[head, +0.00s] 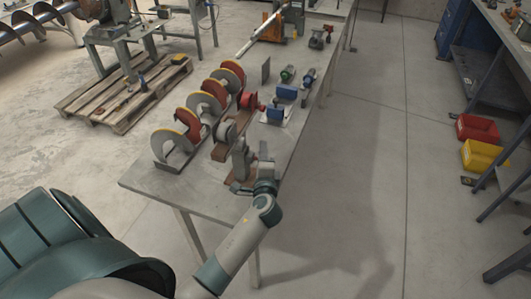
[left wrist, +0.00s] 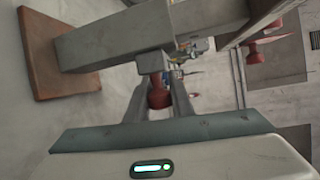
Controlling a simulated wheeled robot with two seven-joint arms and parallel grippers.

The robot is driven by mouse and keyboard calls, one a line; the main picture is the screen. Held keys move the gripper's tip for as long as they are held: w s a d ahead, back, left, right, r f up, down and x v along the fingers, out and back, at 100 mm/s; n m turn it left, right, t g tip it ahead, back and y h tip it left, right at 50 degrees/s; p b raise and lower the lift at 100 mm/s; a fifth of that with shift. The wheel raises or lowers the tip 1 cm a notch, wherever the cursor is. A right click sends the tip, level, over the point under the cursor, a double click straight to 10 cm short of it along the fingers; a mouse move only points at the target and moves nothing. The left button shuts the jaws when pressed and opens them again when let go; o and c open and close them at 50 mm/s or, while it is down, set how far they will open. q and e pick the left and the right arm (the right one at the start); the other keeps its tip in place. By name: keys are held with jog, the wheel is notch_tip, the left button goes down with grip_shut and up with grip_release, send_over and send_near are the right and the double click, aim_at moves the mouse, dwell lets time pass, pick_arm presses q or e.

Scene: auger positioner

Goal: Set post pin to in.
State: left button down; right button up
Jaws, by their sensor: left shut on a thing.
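A grey post (head: 240,160) stands on a brown base near the front right edge of the grey workbench (head: 150,178). My left gripper (head: 264,165) is beside this post, on its right. In the left wrist view, the gripper's two fingers (left wrist: 160,90) are shut around a red knob, which I take to be the post pin (left wrist: 158,92). The knob is at the side of a grey block on the grey post (left wrist: 110,45), whose brown base plate (left wrist: 55,55) shows at the left. How deep the pin sits is hidden. My right gripper is out of view.
Auger flights in red, grey and yellow (head: 170,145) line the bench's left side. Blue blocks (head: 287,92) lie further back.

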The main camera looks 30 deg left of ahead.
pick_arm(q)
jog(key=c, duration=1.8)
grip_release()
jog(key=shift+a, duration=0.2)
jog(key=shift+c, duration=0.2)
jog(key=o, duration=0.3)
jog(key=shift+a, duration=0.1)
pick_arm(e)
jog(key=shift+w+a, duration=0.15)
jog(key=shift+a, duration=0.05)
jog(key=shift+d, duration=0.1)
pick_arm(q)
jog(key=b+v, duration=0.4)
jog(key=v, duration=1.3)
jog(key=shift+d, duration=0.2)
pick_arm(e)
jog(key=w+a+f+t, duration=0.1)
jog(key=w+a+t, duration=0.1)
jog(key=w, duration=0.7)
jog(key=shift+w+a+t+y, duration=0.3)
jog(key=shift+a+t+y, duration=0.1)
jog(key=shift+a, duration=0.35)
pick_arm(q)
jog(key=shift+s, duration=0.1)
